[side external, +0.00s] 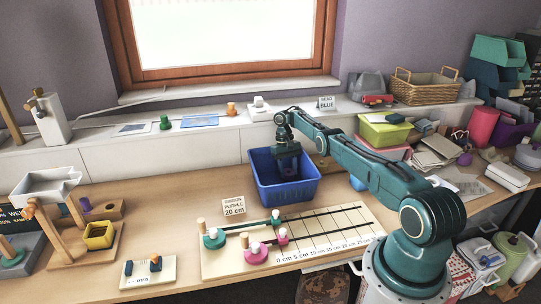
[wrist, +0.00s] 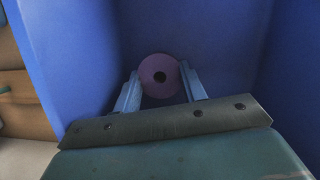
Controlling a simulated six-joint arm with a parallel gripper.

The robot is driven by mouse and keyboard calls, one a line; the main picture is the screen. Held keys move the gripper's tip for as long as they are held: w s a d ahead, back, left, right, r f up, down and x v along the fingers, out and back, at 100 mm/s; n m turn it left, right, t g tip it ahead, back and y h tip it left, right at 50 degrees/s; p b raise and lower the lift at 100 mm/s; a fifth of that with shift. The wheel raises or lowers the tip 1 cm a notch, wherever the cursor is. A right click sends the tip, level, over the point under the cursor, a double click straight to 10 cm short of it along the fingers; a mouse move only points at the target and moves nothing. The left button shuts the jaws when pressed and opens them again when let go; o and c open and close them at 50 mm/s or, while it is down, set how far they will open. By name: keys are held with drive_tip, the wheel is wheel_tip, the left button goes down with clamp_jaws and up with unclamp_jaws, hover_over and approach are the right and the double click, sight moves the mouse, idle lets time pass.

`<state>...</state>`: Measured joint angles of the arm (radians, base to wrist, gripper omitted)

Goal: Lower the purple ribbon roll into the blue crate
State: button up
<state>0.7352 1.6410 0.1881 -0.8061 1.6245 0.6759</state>
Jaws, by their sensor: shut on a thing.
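The blue crate (side external: 288,193) stands on the wooden bench against the back ledge. My gripper (side external: 289,166) reaches down into it from above. In the wrist view, my gripper (wrist: 161,92) is shut on the purple ribbon roll (wrist: 149,70), a round roll with a dark centre hole held between the two fingertips. The crate's blue walls (wrist: 72,50) surround the roll there. In the side view the roll is dim and mostly hidden by the gripper and the crate's shade. I cannot tell whether it touches the crate floor.
A ruled board (side external: 330,230) with pegs and pink and green pieces lies in front of the crate. A small sign (side external: 234,206) stands to the crate's left. A lime green box (side external: 385,130) and clutter crowd the right. Clear bench lies left of the crate.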

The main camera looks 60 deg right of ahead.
drive_tip(key=shift+f, duration=0.3)
idle(0.5)
drive_tip(key=o, duration=1.4)
drive_tip(key=shift+c, duration=0.2)
drive_tip(key=shift+r, duration=0.15)
drive_tip(key=shift+v, duration=3.15)
drive_tip(key=shift+w+r, duration=0.15)
drive_tip(key=shift+r, duration=0.3)
